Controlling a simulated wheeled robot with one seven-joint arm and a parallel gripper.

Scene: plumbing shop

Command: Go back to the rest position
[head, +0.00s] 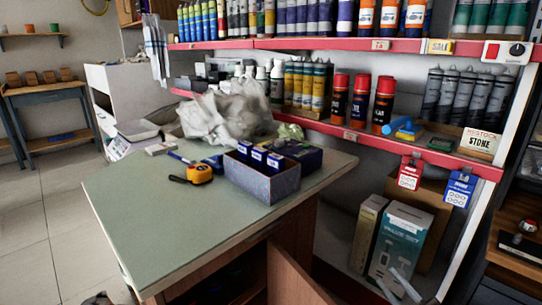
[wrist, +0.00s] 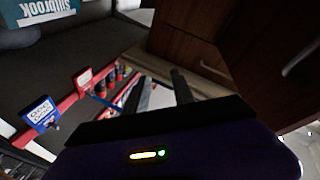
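My gripper (wrist: 160,82) shows in the wrist view with its two dark fingers apart and nothing held between them. In the head view, two pale bars at the bottom right, in front of the boxes under the shelf, look like its fingers (head: 396,286). They are beside the counter's right side, below its top. The rest of my arm is out of the head view.
The counter (head: 130,205) carries a box of small cartons (head: 262,180), a tape measure (head: 199,173) and a crumpled plastic bag (head: 228,112). Red-edged shelves (head: 340,130) stand behind and right. A tall carton (head: 400,240) stands under them. Floor (head: 35,235) at left is clear.

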